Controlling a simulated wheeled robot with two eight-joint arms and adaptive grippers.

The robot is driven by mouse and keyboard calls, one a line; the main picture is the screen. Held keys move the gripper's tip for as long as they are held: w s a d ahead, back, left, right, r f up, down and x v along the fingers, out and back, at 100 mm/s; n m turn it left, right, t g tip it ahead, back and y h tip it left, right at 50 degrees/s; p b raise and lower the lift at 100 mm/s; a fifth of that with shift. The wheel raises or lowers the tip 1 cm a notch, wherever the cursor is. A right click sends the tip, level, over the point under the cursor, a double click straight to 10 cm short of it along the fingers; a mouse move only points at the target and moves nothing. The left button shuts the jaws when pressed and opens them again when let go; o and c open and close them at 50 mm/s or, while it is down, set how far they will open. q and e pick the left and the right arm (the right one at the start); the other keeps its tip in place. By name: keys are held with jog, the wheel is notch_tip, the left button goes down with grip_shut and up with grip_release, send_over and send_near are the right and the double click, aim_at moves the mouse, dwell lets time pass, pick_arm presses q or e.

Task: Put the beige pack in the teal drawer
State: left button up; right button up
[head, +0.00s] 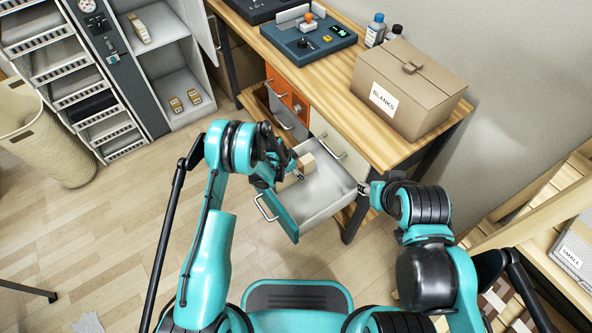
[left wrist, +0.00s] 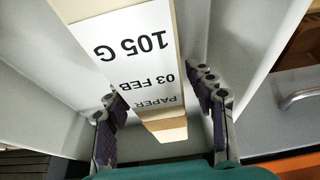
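The teal drawer (head: 279,215) stands pulled open below the bench, with a teal front and a pale inside. The beige pack (head: 307,161) is inside the drawer's space, at its far left side. In the left wrist view the pack (left wrist: 150,62) shows a white label reading "105 G", "03 FEB" and "PAPER". My left gripper (head: 298,177) is over the drawer, with its fingers (left wrist: 157,100) apart on either side of the pack's near end and gaps visible. My right gripper (head: 364,188) is at the drawer's right side; its fingers are too small to read.
The wooden bench (head: 335,95) carries a cardboard box (head: 409,88) marked "BLANKS", a dark device (head: 308,42) and bottles. An orange drawer (head: 288,95) and a grey drawer (head: 287,117) are closed. An open cabinet (head: 190,85) holds small packs. The floor at left is mostly clear.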

pick_arm(q)
jog(key=shift+r, duration=0.15)
jog(key=shift+r, duration=0.35)
jog(key=p+v, duration=0.4)
jog(key=v, duration=0.8)
jog(key=shift+w+d+r, duration=0.1)
jog(key=shift+r, duration=0.15)
jog(key=s+a+r+n+t+y, duration=0.1)
jog(key=s+a+r+n, duration=0.25)
jog(key=r, duration=0.75)
jog(key=s+a+r+n+t+y, duration=0.1)
jog(key=s+a+r+n, duration=0.2)
jog(key=r, duration=0.9)
jog(key=s+a+r+n+t+y, duration=0.1)
jog(key=s+a+r+n, duration=0.1)
jog(key=s, duration=0.7)
jog(key=s+a+r+n+t, duration=0.1)
jog(key=s+a+r, duration=0.3)
jog(key=s, duration=0.6)
jog(key=shift+s+r+n+y, duration=0.2)
jog(key=shift+r+n+y, duration=0.2)
jog(key=shift+r+n, duration=0.3)
jog(key=shift+a, duration=0.1)
